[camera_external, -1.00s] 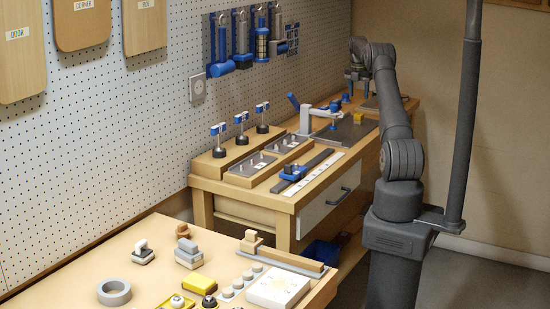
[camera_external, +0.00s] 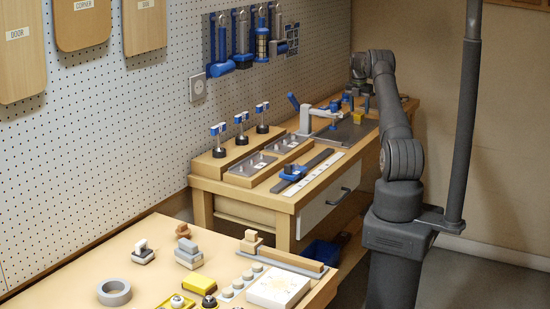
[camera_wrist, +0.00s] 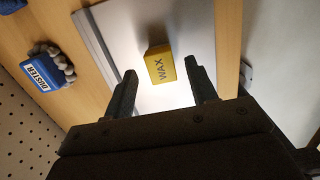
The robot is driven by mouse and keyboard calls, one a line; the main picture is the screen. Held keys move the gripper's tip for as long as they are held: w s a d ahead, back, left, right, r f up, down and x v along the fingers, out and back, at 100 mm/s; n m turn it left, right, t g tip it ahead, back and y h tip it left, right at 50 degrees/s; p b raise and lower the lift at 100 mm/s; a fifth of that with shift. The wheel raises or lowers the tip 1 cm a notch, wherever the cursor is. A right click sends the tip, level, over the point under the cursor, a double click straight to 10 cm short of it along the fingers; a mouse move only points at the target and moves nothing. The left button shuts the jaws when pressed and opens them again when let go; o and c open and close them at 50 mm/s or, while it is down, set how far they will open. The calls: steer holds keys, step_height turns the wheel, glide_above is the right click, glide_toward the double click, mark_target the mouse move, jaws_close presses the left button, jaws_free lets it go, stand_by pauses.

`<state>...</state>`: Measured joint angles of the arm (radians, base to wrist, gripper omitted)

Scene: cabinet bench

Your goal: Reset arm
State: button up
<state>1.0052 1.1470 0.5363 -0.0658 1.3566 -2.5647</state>
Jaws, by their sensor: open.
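My gripper (camera_wrist: 161,72) is open in the wrist view, its two dark fingers apart with nothing held between them. A yellow block marked WAX (camera_wrist: 160,66) lies beyond the fingertips, in line with the gap. In the external view my gripper (camera_external: 359,97) hangs low over the far end of the back bench, close to the yellow wax block (camera_external: 358,117). The small size there hides the exact gap between fingers and block.
The wax rests on a grey plate (camera_wrist: 105,45) on the wooden bench. A blue duster (camera_wrist: 47,72) with grey bristles is at the left. A white-and-blue clamp-like tool (camera_external: 313,115) stands nearer on the bench. The pegboard wall (camera_external: 130,130) runs along the left.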

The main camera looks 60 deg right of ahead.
mark_target(359, 114)
steer(key=shift+f, duration=1.35)
step_height(359, 114, up, 11)
steer(key=a, duration=0.1)
steer(key=f, duration=0.8)
steer(key=d+f, duration=0.1)
steer(key=f, duration=0.3)
steer(key=shift+f, duration=0.1)
steer(key=r, duration=0.5)
steer(key=shift+s+d, duration=0.1)
steer(key=shift+s, duration=0.25)
steer(key=s+r, duration=0.7)
steer(key=s, duration=0.4)
steer(key=w+a+f+m, duration=0.1)
steer(key=w+a, duration=0.5)
steer(key=a, duration=0.8)
steer(key=w+a+f+m, duration=0.1)
steer(key=w+a+m, duration=0.2)
steer(key=a, duration=1.1)
steer(key=w+a+f+m, duration=0.1)
steer(key=w+a+m, duration=0.1)
steer(key=w+a, duration=0.7)
steer(key=shift+w+a+f+g, duration=0.1)
steer(key=shift+w+a+g, duration=0.1)
steer(key=shift+a, duration=1.15)
steer(key=shift+w+a+f+g, duration=0.1)
steer(key=shift+w+a, duration=0.1)
steer(key=shift+a, duration=1.15)
